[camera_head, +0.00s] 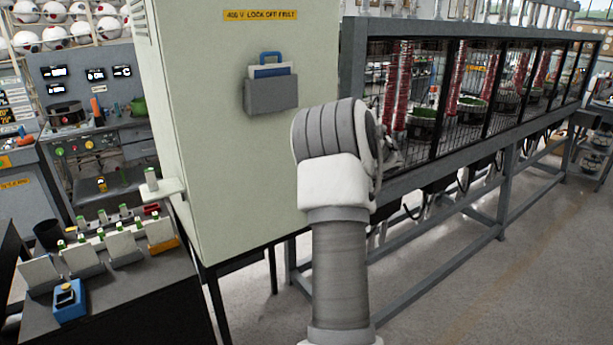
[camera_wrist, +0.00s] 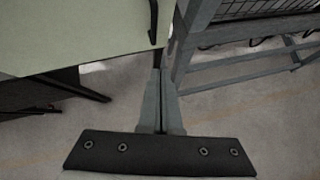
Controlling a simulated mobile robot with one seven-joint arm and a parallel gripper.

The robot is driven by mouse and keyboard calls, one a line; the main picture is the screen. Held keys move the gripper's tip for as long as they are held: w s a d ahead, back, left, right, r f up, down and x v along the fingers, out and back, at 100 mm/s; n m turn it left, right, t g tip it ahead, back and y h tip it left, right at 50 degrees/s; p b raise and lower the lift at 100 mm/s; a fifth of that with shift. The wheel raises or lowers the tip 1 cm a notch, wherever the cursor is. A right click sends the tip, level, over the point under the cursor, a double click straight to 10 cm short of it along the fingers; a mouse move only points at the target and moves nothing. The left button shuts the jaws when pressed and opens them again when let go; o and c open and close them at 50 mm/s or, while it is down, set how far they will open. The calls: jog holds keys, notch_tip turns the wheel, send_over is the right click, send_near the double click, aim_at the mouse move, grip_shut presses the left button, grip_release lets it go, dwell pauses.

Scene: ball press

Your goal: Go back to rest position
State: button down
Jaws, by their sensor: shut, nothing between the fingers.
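My gripper (camera_wrist: 160,78) shows in the wrist view with its two grey fingers pressed together and nothing between them. It points toward the gap between the pale green cabinet (camera_wrist: 75,35) and the grey metal frame of the caged machine (camera_wrist: 200,25), with the floor beyond. In the head view my arm rises in the middle, in front of the cabinet (camera_head: 210,130) and the caged machine (camera_head: 480,100). The gripper itself is hidden behind my arm there.
At the left, a dark bench (camera_head: 130,290) bears small white stands and a blue box (camera_head: 69,300). The grey floor (camera_head: 480,290) at the lower right is clear.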

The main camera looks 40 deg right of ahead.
jog(key=w+a+r+m+t+h, duration=0.1)
jog(key=w+a+r+m+h, duration=0.1)
jog(key=a+r+m, duration=0.55)
jog(key=w+a+r+m+t+h, duration=0.25)
jog(key=r+m, duration=0.25)
jog(key=r, duration=0.5)
jog(key=s+a+r+m+g, duration=0.1)
jog(key=s+a+m, duration=0.25)
jog(key=a, duration=0.35)
jog(key=s+a+r+m+g, duration=0.1)
jog(key=s+a+r+m, duration=0.15)
jog(key=a+m, duration=0.35)
jog(key=s+a+f+m+g+y, duration=0.2)
jog(key=s+a+f+m+y, duration=0.2)
jog(key=s+a, duration=0.6)
jog(key=s+a+f+m+g+y, duration=0.2)
jog(key=s+a+f+m+y, duration=0.2)
jog(key=s+a, duration=0.7)
jog(key=a+f+m, duration=0.1)
jog(key=a+f, duration=0.1)
jog(key=a, duration=0.5)
jog(key=shift+s+f, duration=0.2)
